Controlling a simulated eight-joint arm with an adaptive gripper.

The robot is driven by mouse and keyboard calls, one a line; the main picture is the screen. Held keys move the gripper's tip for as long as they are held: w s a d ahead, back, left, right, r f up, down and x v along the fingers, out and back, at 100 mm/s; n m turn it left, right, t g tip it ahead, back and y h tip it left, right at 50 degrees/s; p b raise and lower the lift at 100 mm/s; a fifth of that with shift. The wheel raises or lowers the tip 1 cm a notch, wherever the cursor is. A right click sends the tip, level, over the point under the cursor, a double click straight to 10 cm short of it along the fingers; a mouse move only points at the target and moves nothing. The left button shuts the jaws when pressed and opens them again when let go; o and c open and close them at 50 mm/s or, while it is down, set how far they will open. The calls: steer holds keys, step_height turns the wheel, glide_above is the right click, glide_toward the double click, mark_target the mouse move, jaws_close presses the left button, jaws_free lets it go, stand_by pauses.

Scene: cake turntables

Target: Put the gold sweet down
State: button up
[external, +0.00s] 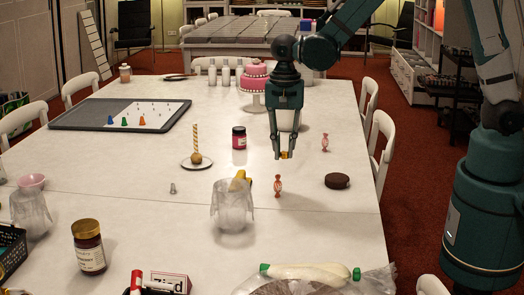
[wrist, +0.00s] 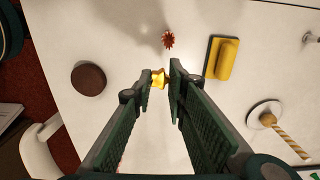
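The gold sweet (external: 286,155) is at the tips of my gripper (external: 282,154), apparently just above the white table (external: 330,225). In the wrist view the gold sweet (wrist: 159,78) sits between the two green fingertips (wrist: 160,80), which are closed about its width. My gripper points down over the table, right of the red-labelled jar (external: 239,139). Whether the sweet's underside touches the table is hard to tell.
A pink cake (external: 253,78) is behind. Clear table lies between them.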

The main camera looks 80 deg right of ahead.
steer(key=w+d+p, duration=0.1)
steer(key=w+d, duration=0.9)
steer(key=w, duration=0.3)
steer(key=shift+d+f, duration=0.15)
steer(key=shift+d, duration=0.2)
steer(key=shift+w, duration=0.1)
steer(key=shift+f+b, duration=0.55)
steer(key=shift+f, duration=2.6)
steer(key=shift+f, duration=0.1)
steer(key=shift+f+b, duration=0.35)
steer(key=shift+f, duration=1.45)
steer(key=shift+f, duration=0.1)
steer(key=shift+o, duration=1)
steer(key=o, duration=0.4)
